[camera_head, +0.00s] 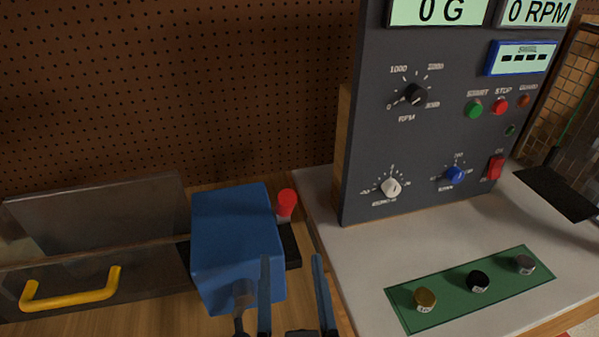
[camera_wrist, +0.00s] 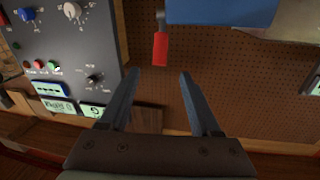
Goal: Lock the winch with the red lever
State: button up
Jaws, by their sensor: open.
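The winch is a blue box (camera_head: 236,240) on the wooden bench, left of the control panel. It also shows at the top of the wrist view (camera_wrist: 222,12). The red lever (camera_head: 287,203) sticks up at its right side, and in the wrist view the lever's red grip (camera_wrist: 160,48) hangs beside the blue box. My gripper (camera_head: 291,262) is open and empty, in front of the box's lower right corner in the head view. In the wrist view the fingers (camera_wrist: 158,74) point toward the red grip, which lies beyond the gap between the tips. The lever appears untouched.
A dark control panel (camera_head: 440,140) with knobs and buttons stands to the right on a grey top. A green mat (camera_head: 452,292) holds three small knobs. A yellow handle (camera_head: 70,294) is at the left. A brown pegboard (camera_head: 200,80) stands behind.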

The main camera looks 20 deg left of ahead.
aim_at(286, 211)
jog(key=p+x, duration=0.3)
jog(key=x, duration=1)
grip_shut()
dwell(1.2)
